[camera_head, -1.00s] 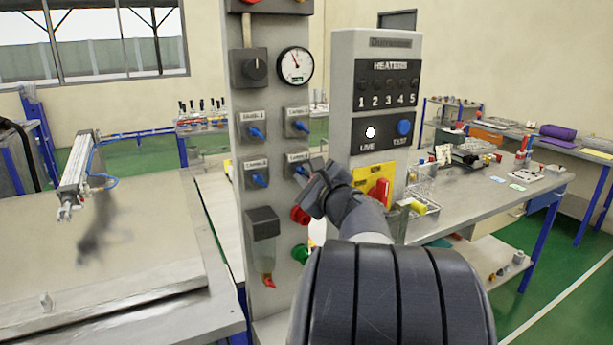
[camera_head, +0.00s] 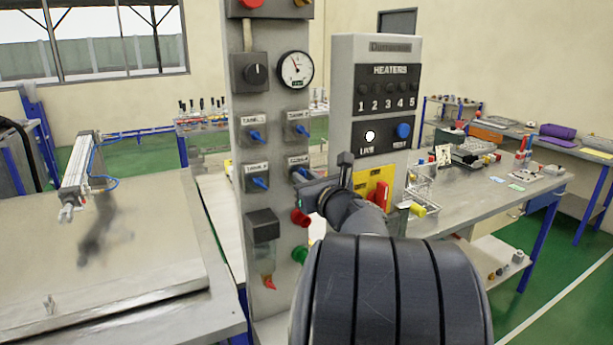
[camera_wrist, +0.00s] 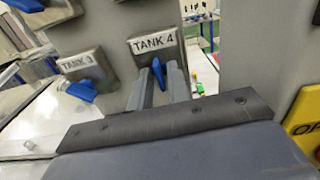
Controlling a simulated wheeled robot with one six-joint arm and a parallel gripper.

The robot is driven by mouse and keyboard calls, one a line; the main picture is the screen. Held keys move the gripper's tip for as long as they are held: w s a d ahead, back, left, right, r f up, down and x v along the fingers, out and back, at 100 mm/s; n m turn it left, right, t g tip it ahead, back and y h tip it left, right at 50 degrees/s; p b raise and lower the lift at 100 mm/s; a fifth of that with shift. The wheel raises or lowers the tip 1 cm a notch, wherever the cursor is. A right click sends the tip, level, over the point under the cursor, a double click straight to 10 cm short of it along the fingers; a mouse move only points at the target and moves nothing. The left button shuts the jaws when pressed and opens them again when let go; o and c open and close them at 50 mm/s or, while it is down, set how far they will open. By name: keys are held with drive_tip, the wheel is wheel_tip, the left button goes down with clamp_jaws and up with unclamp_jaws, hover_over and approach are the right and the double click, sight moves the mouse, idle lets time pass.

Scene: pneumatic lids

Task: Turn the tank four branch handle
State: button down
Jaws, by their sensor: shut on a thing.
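The tank four box (camera_wrist: 154,45) carries a "TANK 4" label in the wrist view. Its blue handle (camera_wrist: 158,70) sits between the two fingers of my gripper (camera_wrist: 160,78), which is shut on it. In the wrist view the handle points roughly along the fingers. In the head view my gripper (camera_head: 304,178) reaches the lower right box of the panel (camera_head: 275,205), and mostly hides the handle there. The tank three box (camera_wrist: 82,63) and its blue handle (camera_wrist: 80,90) are just left of my gripper in the wrist view.
Two more boxes with blue handles (camera_head: 256,135) sit above. A red knob (camera_head: 299,217) and green knob (camera_head: 299,254) are below my gripper. The heater cabinet (camera_head: 345,48), with a yellow plate and red switch (camera_head: 380,195), stands close on the right.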

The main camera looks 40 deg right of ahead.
drive_tip(key=shift+m+p, duration=2.3)
drive_tip(key=shift+m, duration=2.5)
drive_tip(key=c, duration=1.6)
unclamp_jaws()
drive_tip(key=shift+s, duration=0.1)
drive_tip(key=b+v, duration=0.1)
drive_tip(key=v, duration=0.9)
drive_tip(key=shift+s, duration=0.35)
